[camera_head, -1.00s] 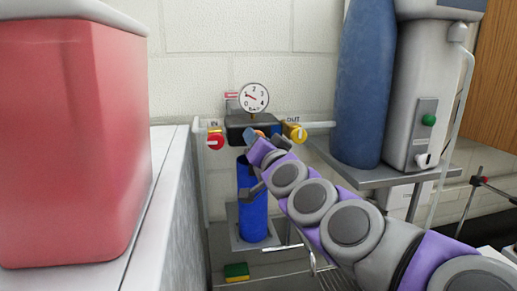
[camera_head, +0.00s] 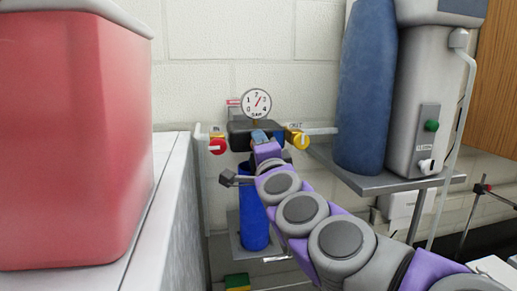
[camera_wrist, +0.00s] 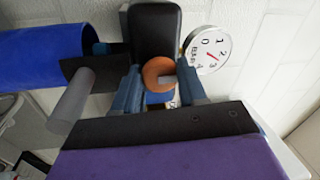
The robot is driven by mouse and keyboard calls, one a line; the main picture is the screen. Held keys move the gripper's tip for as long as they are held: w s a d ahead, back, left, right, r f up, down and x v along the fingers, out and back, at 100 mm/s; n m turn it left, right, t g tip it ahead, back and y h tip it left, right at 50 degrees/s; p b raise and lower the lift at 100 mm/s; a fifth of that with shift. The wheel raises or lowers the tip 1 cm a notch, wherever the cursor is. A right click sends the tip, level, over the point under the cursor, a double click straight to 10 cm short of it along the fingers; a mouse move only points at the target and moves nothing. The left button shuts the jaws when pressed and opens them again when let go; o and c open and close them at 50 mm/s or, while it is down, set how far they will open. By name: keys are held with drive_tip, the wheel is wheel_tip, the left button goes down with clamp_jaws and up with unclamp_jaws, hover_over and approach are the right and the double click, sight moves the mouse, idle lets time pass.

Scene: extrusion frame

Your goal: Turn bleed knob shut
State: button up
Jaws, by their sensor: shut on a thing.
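The orange-brown bleed knob (camera_wrist: 158,72) shows in the wrist view between my two grey-blue fingers, under the dark filter head (camera_wrist: 155,35). My gripper (camera_wrist: 160,88) is shut on the knob, with a finger on each side. In the head view my gripper (camera_head: 264,138) is at the front of the dark head (camera_head: 241,129), and my gripper and arm hide the knob. The round white gauge (camera_head: 256,103) stands on top of the head. Its red needle points up and to the right in the head view. The knob's turn angle cannot be told.
A red valve knob (camera_head: 217,147) is left of the head and a yellow one (camera_head: 299,141) right. The blue filter bowl (camera_head: 252,212) hangs below. A large red container (camera_head: 70,145) stands at left. A blue cylinder (camera_head: 365,90) stands on a shelf (camera_head: 375,183) at right.

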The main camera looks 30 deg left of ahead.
drive_tip(key=shift+f+m, duration=0.2)
drive_tip(key=shift+m, duration=0.1)
drive_tip(key=o, duration=1)
drive_tip(key=shift+w+d+r, duration=0.1)
drive_tip(key=shift+w+d, duration=0.05)
drive_tip(key=shift+d, duration=0.05)
drive_tip(key=shift+s+d, duration=0.15)
drive_tip(key=shift+s, duration=0.3)
drive_tip(key=shift+b+v, duration=0.3)
drive_tip(key=shift+v, duration=7.95)
drive_tip(key=shift+w+f, duration=0.1)
drive_tip(key=shift+f, duration=0.1)
